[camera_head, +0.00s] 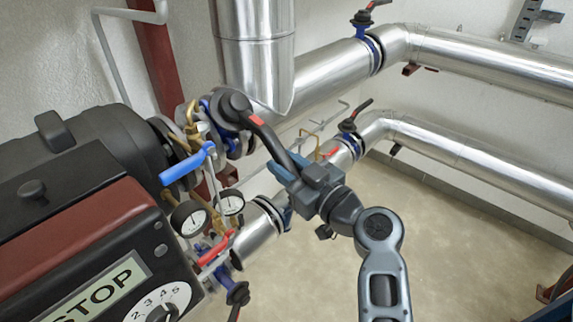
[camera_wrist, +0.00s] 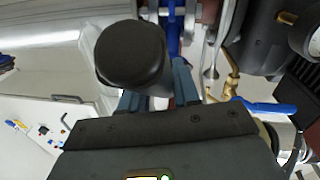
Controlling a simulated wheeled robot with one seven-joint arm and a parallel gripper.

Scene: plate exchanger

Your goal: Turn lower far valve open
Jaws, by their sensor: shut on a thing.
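The lower far valve (camera_head: 348,127) sits on the lower silver pipe, with a blue collar and a short black lever slanting up to the right. My gripper (camera_head: 290,174) is apart from it, to its left and nearer. The gripper is shut on the long black lever (camera_head: 263,130) of the upper near valve, which has a red band and slants down right from its hub. In the wrist view, the lever's rounded black end (camera_wrist: 130,52) stands in front of my gripper (camera_wrist: 158,88) and hides part of the fingers.
Pressure gauges (camera_head: 190,218), a blue lever (camera_head: 187,165) and a red lever (camera_head: 216,249) crowd the left beside the dark pump (camera_head: 100,140). The upper far valve (camera_head: 368,22) is at the back.

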